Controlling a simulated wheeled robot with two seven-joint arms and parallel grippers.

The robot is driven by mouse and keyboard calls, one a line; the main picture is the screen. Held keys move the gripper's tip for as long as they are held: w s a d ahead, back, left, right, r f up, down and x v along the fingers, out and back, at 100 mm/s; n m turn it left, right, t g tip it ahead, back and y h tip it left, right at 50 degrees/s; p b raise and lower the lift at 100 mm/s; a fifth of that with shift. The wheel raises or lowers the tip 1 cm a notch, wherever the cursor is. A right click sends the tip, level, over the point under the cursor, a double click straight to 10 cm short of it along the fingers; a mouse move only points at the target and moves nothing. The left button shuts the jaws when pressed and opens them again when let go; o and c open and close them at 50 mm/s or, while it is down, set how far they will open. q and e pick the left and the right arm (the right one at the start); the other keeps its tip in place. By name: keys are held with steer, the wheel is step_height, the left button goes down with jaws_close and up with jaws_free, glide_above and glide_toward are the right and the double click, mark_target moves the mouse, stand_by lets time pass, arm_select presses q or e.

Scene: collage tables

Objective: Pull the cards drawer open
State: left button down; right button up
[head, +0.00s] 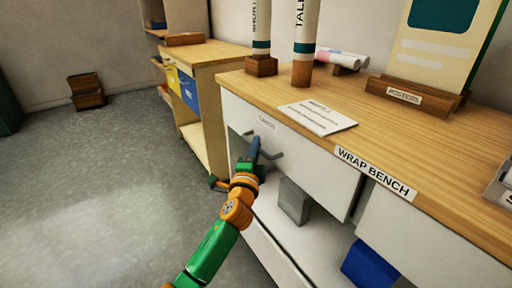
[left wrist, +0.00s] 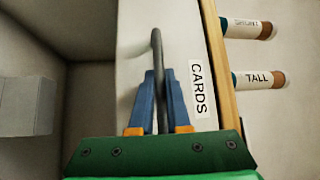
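The cards drawer (head: 315,158) is a white front under the left end of the wooden bench top, with a small label that reads CARDS in the left wrist view (left wrist: 198,88). Its front looks about flush with the bench edge. A grey bar handle (left wrist: 156,48) stands out from the front. My left gripper (head: 256,145) is at this handle. In the left wrist view its two blue fingers (left wrist: 158,85) lie on either side of the bar, closed against it. My right gripper is not in view.
The WRAP BENCH top (head: 385,125) carries a sheet, two upright tubes labelled SHORT and TALL (head: 304,40), and a POSTERS stand (head: 410,95). Another white drawer (head: 425,240) is to the right. A grey block (head: 294,200) sits below. Open floor (head: 100,190) lies left.

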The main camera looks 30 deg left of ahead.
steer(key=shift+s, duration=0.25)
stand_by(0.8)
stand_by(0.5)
